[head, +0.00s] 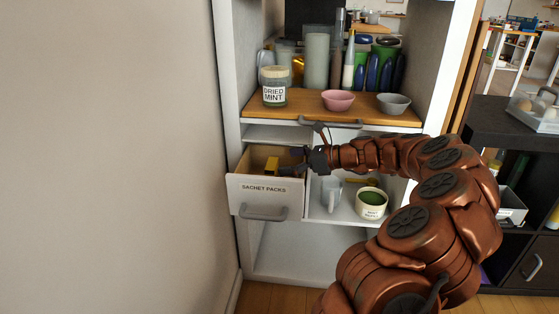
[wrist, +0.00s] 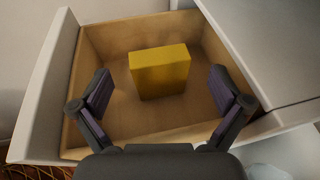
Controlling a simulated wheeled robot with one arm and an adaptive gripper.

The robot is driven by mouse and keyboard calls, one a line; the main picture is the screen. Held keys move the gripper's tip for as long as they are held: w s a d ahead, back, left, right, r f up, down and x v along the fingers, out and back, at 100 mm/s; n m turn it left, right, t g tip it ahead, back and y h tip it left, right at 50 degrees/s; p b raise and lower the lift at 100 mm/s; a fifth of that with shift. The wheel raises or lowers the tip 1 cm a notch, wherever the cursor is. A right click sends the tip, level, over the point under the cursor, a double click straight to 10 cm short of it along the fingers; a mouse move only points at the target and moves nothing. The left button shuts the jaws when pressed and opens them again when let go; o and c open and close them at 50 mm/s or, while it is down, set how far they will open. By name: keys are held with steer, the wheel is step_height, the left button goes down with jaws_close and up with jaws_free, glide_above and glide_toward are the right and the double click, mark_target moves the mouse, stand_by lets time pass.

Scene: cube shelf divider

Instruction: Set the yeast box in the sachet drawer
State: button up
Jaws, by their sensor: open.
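The yellow box, which I take as the yeast box, (wrist: 160,72) stands inside the open sachet drawer (wrist: 115,125), on its wooden floor toward the far side. In the head view the box (head: 272,164) shows inside the drawer, whose white front reads "SACHET PACKS" (head: 262,201). My gripper (wrist: 160,92) is open, its two fingers spread to the left and right of the box and nearer the camera, with no visible contact. In the head view my gripper (head: 298,164) is at the drawer's right side, its fingers partly hidden.
On the wooden shelf above stand a dried mint jar (head: 275,88), a pink bowl (head: 338,101) and a grey bowl (head: 393,104). A wall lies left.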

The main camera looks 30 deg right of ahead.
steer(key=p+v, duration=0.2)
steer(key=v, duration=0.7)
steer(key=shift+p, duration=0.3)
steer(key=s+a+r+n+g+y+p, duration=0.1)
steer(key=a+r+n+g+p, duration=0.2)
steer(key=a+r+n+p, duration=0.55)
steer(key=s+a+r+n+g+p, duration=0.15)
steer(key=a+r+g+p, duration=0.35)
steer(key=a, duration=0.9)
steer(key=s+a+r+n+g+h+p, duration=0.3)
steer(key=s+a+r+n+p, duration=0.5)
steer(key=s+a, duration=0.25)
steer(key=s+d+r+n+g+h+p, duration=0.1)
steer(key=s+r+n+h+p, duration=0.2)
steer(key=s, duration=0.6)
steer(key=s+d+r+n+g+h+p, duration=0.1)
steer(key=s+r+n+h+p, duration=0.3)
steer(key=s+n+p, duration=0.3)
steer(key=s+p, duration=0.2)
steer(key=p, duration=0.1)
steer(key=shift+d+r+p, duration=0.25)
steer(key=shift+d+p, duration=0.05)
steer(key=shift+c, duration=0.4)
